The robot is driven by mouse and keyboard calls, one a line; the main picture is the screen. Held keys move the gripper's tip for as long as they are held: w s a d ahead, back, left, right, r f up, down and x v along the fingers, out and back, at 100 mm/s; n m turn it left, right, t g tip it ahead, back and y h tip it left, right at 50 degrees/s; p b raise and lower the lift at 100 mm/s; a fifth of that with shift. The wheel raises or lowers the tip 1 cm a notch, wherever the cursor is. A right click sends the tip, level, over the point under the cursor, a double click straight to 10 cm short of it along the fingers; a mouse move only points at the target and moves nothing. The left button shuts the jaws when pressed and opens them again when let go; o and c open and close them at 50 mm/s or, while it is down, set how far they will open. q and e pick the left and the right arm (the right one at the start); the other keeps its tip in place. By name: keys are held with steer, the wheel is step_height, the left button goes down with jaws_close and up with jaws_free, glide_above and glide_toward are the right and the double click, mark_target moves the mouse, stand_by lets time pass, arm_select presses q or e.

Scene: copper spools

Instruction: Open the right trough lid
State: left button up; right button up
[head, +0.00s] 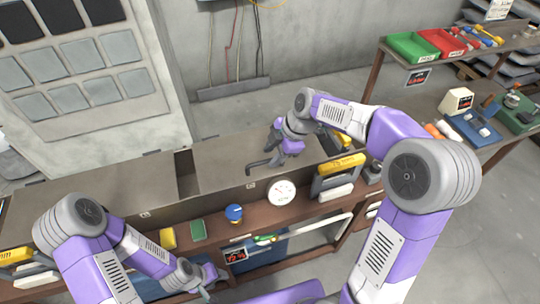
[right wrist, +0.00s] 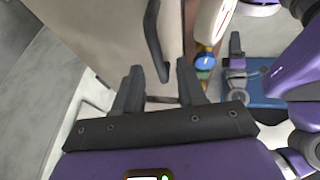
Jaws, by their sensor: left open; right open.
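The right trough lid (head: 225,155) is a brown-grey panel on the long bench, and it looks flat and closed. Its dark bar handle (head: 262,163) is near the front edge. The lid (right wrist: 105,30) and its handle (right wrist: 153,40) also show in the right wrist view. My right gripper (head: 279,140) is over the lid just beyond the handle, open and empty. In the right wrist view my right gripper (right wrist: 158,82) has its fingers apart, with the handle's end ahead of them; I see no contact. My left gripper (head: 207,288) is low at the front, apart from the lid.
The left trough lid (head: 95,205) lies beside it, past a dark gap. A white round gauge (head: 281,192), a blue ball-like item (head: 234,213) and a yellow-handled item (head: 341,165) stand along the front ledge. A side table (head: 460,50) with bins stands at right.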

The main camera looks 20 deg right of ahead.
steer(key=shift+x, duration=1.1)
steer(key=shift+c, duration=0.3)
jaws_close()
